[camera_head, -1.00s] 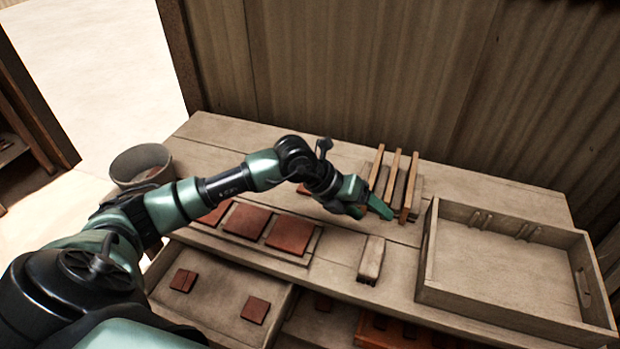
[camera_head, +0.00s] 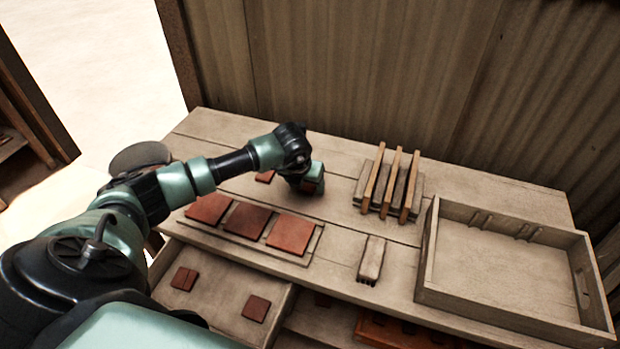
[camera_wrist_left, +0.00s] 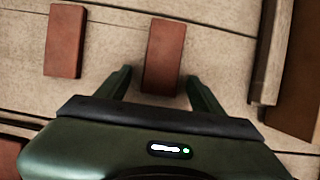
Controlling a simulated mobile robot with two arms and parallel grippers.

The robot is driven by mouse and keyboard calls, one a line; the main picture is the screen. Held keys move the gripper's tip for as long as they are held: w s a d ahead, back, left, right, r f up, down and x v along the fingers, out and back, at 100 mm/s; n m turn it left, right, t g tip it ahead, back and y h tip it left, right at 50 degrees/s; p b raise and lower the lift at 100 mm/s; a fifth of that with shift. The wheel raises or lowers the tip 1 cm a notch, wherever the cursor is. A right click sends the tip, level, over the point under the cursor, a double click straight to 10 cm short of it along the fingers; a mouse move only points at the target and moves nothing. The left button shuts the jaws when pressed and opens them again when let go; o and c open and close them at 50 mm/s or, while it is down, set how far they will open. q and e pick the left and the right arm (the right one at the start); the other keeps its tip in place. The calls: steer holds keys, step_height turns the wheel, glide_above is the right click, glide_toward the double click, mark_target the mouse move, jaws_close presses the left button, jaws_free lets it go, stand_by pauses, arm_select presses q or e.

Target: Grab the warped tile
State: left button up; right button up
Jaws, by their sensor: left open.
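My left gripper (camera_head: 310,188) points down over the back middle of the bench, open. In the left wrist view its two fingers (camera_wrist_left: 159,76) stand either side of the near end of a reddish-brown tile (camera_wrist_left: 164,52), with a gap on each side. A second tile (camera_wrist_left: 65,41) lies to the left of it; in the head view this one shows left of the gripper (camera_head: 265,176). The tile under the gripper is mostly hidden in the head view. I cannot tell from these frames which tile is warped. My right gripper is out of view.
Three larger red tiles (camera_head: 248,219) lie in a row on a board at the front. A wooden slatted rack (camera_head: 392,186) stands right of the gripper, with a brush (camera_head: 372,259) and an empty tray (camera_head: 428,245) beyond. An open drawer below holds small tiles (camera_head: 255,309).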

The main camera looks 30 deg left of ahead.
arm_select(q)
jaws_close()
stand_by(0.3)
